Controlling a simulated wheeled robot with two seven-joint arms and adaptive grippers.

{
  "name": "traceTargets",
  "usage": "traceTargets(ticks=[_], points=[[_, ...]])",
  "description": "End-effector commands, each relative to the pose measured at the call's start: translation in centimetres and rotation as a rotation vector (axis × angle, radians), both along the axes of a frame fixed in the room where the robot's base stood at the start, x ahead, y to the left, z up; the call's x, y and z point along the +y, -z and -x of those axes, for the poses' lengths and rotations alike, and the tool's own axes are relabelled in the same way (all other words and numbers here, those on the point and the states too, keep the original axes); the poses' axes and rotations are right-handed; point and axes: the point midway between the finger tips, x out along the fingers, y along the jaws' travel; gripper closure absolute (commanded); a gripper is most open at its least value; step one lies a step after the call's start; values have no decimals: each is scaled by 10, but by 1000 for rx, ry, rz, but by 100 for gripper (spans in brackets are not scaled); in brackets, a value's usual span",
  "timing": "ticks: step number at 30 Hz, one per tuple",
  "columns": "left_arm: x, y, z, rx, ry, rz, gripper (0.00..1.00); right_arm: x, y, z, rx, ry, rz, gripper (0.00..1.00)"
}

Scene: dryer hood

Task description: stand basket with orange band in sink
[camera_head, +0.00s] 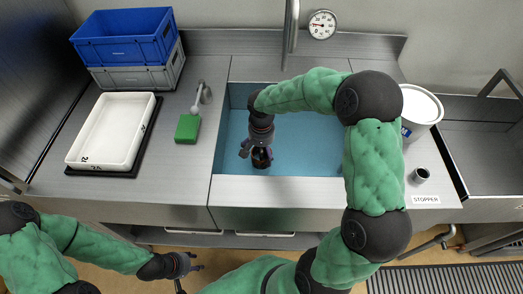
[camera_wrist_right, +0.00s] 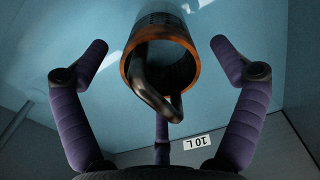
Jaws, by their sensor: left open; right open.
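The basket with the orange band (camera_wrist_right: 133,63) is a dark cylinder with an orange rim and a dark curved handle. In the right wrist view it stands between and beyond the spread fingers of my right gripper (camera_wrist_right: 160,62), which is open. In the head view the basket (camera_head: 262,158) is in the sink (camera_head: 310,152), just below my right gripper (camera_head: 258,148) and partly hidden by it. I cannot tell whether the fingers touch it. My left gripper (camera_head: 188,268) is open and empty, low in front of the counter.
A white tray (camera_head: 73,155) on a black mat, blue and grey crates (camera_head: 125,38) and a green block (camera_head: 187,128) are on the left counter. A white bucket (camera_head: 422,104), a small dark cup (camera_head: 421,175) and a STOPPER label are right of the sink. A faucet (camera_head: 291,35) rises behind.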

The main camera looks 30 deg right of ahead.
Motion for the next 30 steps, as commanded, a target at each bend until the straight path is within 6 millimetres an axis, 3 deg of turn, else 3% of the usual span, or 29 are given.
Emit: traceTargets(ticks=[18,30], points=[[0,-44,0,0,0,0,57,0,-107,-1,-3,-1,1,5],[0,-48,0,0,0,0,57,0,-121,0,0,0,0,5]])
